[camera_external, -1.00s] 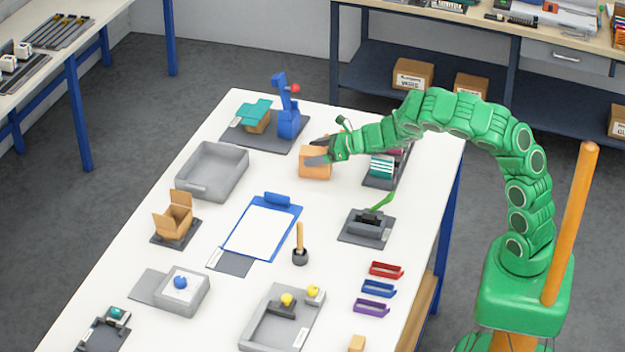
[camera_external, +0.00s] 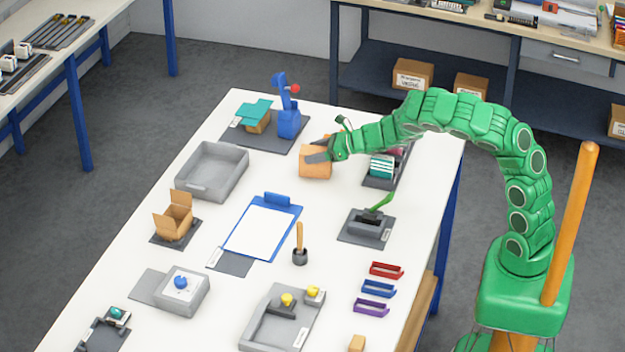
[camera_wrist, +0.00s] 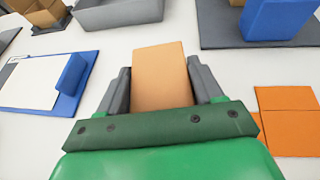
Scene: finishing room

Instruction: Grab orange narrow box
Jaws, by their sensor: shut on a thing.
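The orange narrow box (camera_external: 314,163) stands on the white table near its far end, just left of my gripper. In the wrist view the box (camera_wrist: 162,76) sits between the two grey fingers. My gripper (camera_external: 318,153) is shut on it, with one finger along each side (camera_wrist: 163,88). The lower part of the box is hidden by my gripper in the wrist view. I cannot tell whether it rests on the table or is slightly raised.
A blue stand on a dark mat (camera_external: 262,142) is behind the box. A grey tray (camera_external: 213,171) lies to the left and a blue clipboard (camera_external: 262,228) in front. A rack with teal items (camera_external: 381,166) is close on the right. Flat orange pieces (camera_wrist: 290,118) show in the wrist view.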

